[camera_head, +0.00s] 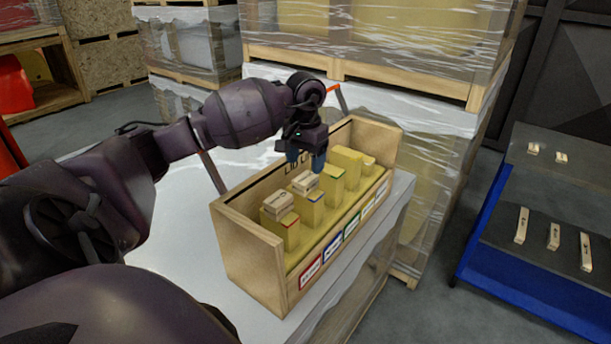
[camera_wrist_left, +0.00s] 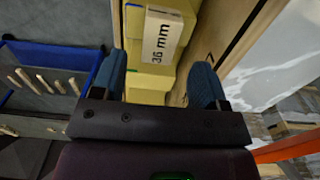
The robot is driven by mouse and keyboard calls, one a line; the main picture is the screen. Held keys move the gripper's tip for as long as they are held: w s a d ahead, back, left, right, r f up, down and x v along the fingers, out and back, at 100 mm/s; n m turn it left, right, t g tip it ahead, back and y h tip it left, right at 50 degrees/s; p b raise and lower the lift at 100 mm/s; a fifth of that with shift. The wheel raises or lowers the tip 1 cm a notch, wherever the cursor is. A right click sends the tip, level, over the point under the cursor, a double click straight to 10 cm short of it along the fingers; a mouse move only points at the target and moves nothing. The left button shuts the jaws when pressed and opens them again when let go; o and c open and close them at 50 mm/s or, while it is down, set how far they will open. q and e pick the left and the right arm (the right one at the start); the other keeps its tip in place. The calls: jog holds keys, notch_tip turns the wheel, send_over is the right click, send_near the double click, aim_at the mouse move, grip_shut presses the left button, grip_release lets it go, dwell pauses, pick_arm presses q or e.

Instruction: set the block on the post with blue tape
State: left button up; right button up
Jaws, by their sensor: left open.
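My left gripper (camera_head: 306,160) is open above the wooden box, its blue fingertips pointing down. A pale wooden block (camera_head: 305,182) sits just below it, at the top of the post with blue tape (camera_head: 314,212); how fully it rests there I cannot tell. In the left wrist view a block marked "36 mm" (camera_wrist_left: 163,38) lies just beyond the open fingers (camera_wrist_left: 156,75), with no finger visibly touching it. Another pale block (camera_head: 277,205) sits at the post with red tape (camera_head: 290,232). My right gripper is not in view.
The open wooden box (camera_head: 245,245) has coloured labels along its low front and stands on a wrapped pallet load (camera_head: 175,235). A green-taped post (camera_head: 335,187) and further yellow posts stand to the right. A dark-topped blue bench (camera_head: 520,275) holds several wooden pieces.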

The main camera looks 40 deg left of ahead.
aim_at(305, 178)
pick_arm(q)
notch_tip(305, 178, up, 6)
dwell(0.4)
dwell(0.5)
